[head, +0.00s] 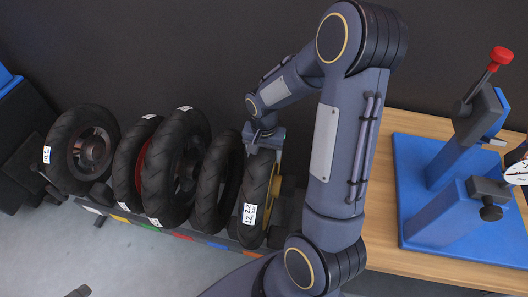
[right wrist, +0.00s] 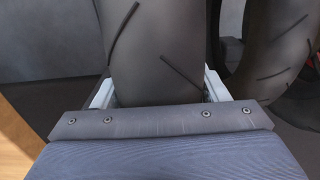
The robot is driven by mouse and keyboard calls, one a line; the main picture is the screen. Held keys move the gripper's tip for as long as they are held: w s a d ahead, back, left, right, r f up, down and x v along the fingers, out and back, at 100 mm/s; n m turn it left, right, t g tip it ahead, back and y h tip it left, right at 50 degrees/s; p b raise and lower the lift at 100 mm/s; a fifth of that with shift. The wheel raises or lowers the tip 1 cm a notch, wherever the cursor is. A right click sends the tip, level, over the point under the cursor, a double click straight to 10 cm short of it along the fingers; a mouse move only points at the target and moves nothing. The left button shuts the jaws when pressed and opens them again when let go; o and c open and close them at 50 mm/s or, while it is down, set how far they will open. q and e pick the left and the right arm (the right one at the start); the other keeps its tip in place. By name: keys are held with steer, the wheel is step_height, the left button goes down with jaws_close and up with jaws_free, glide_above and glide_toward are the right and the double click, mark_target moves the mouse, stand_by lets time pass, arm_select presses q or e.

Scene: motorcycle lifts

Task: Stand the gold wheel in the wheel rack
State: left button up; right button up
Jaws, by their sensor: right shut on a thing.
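The gold wheel (head: 257,200) is a black tyre with a gold rim showing at its right side and a white label marked "12 2.2". It stands nearly upright at the right end of the row of wheels. My right gripper (head: 264,138) is shut on the top of its tyre. In the right wrist view the jaws (right wrist: 158,90) straddle the tread (right wrist: 155,50). The wheel rack (head: 160,232) is a low dark frame with coloured marks along its front. Whether the wheel's foot rests in a slot is unclear. A small dark tip, perhaps my left gripper (head: 78,292), shows at the bottom edge.
Several other tyres stand left of the gold wheel, the closest a black tyre (head: 217,182) close beside it. A wooden bench (head: 385,235) with a blue stand (head: 440,210) and a red-knobbed lever (head: 501,56) is at right. Grey floor (head: 50,250) is clear in front.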

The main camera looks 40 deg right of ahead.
steer(key=shift+w+f, duration=0.1)
steer(key=shift+f, duration=0.05)
stand_by(0.5)
steer(key=o, duration=1.9)
steer(key=shift+o, duration=0.3)
steer(key=shift+s+f+b, duration=0.2)
steer(key=shift+s+b, duration=0.05)
steer(key=shift+b, duration=0.05)
step_height(320, 180, up, 7)
steer(key=shift+w+f+p, duration=0.1)
steer(key=shift+w+p, duration=0.05)
steer(key=shift+p, duration=0.6)
steer(key=shift+r, duration=0.9)
steer(key=s+a+r+n+t+y+p, duration=0.2)
steer(key=s+a+r+n+p, duration=0.2)
steer(key=r, duration=0.7)
steer(key=s+a+r+n+t+y+p, duration=0.1)
steer(key=s+a+r+n+t+p, duration=0.2)
steer(key=s+a+r+p, duration=0.5)
steer(key=shift+s+a+r+n+t+y, duration=0.15)
steer(key=shift+s+r+n+t+y, duration=0.2)
steer(key=shift+s+r+n, duration=0.95)
steer(key=shift+s+r+m, duration=0.35)
steer(key=shift+s+m, duration=0.15)
steer(key=shift+s, duration=0.05)
